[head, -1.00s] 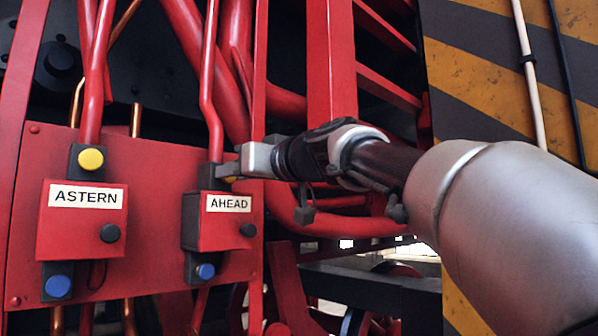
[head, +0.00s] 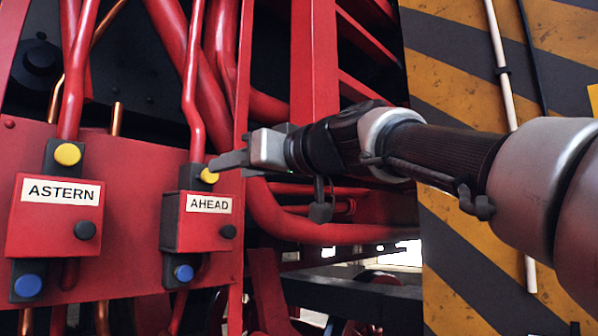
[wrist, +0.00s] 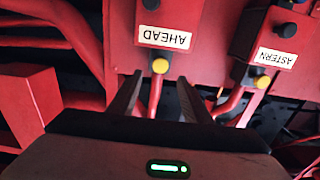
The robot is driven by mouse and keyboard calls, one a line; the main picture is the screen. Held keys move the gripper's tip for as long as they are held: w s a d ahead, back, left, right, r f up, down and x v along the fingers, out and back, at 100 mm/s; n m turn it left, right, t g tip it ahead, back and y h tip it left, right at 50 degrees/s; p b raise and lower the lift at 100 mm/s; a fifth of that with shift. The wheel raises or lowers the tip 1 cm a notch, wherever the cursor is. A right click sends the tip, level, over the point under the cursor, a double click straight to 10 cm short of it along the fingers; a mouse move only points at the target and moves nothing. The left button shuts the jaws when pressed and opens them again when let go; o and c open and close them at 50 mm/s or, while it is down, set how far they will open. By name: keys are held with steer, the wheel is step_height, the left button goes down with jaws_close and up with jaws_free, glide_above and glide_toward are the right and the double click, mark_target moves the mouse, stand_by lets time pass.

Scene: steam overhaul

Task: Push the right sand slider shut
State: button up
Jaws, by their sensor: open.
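The right unit is a red box labelled AHEAD (head: 206,223) on a black backing plate, with a black knob (head: 228,232) at its lower right. A yellow button (head: 209,176) is above the box and a blue button (head: 184,273) below it. My gripper (head: 222,162) is open and empty, just above the yellow button in the head view, its finger overlapping the plate's top. In the upside-down wrist view, the yellow button (wrist: 160,66) and AHEAD label (wrist: 165,38) lie beyond the gap between my fingers (wrist: 158,92). I cannot tell whether anything touches.
A similar red box labelled ASTERN (head: 50,232) sits to the left on the same red panel (head: 130,165). A red pipe (head: 193,90) rises from the AHEAD unit beside my fingers. Red frame bars and a striped panel (head: 455,75) stand right.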

steer(key=b+v, duration=0.1)
steer(key=v, duration=0.9)
steer(key=shift+b, duration=0.35)
steer(key=shift+s+f, duration=0.1)
steer(key=s+d+f+m+g+h+p, duration=0.1)
steer(key=s+d+f+m+h, duration=0.25)
steer(key=f, duration=0.95)
steer(key=d+f+m+g+h+p, duration=0.1)
steer(key=d+f+m+h, duration=0.4)
steer(key=f, duration=0.9)
steer(key=s+d+f+g+h, duration=0.1)
steer(key=s+d+f, duration=0.2)
steer(key=f, duration=0.4)
steer(key=s+d+f+m+g+h+p, duration=0.1)
steer(key=s+d+f+h, duration=0.1)
steer(key=s+d+f, duration=0.2)
steer(key=s+d+f+g+h, duration=0.2)
steer(key=s+d+f, duration=0.2)
steer(key=f, duration=0.6)
steer(key=shift+s+m, duration=0.15)
steer(key=shift+m, duration=0.1)
steer(key=c, duration=0.3)
steer(key=shift+a, duration=0.1)
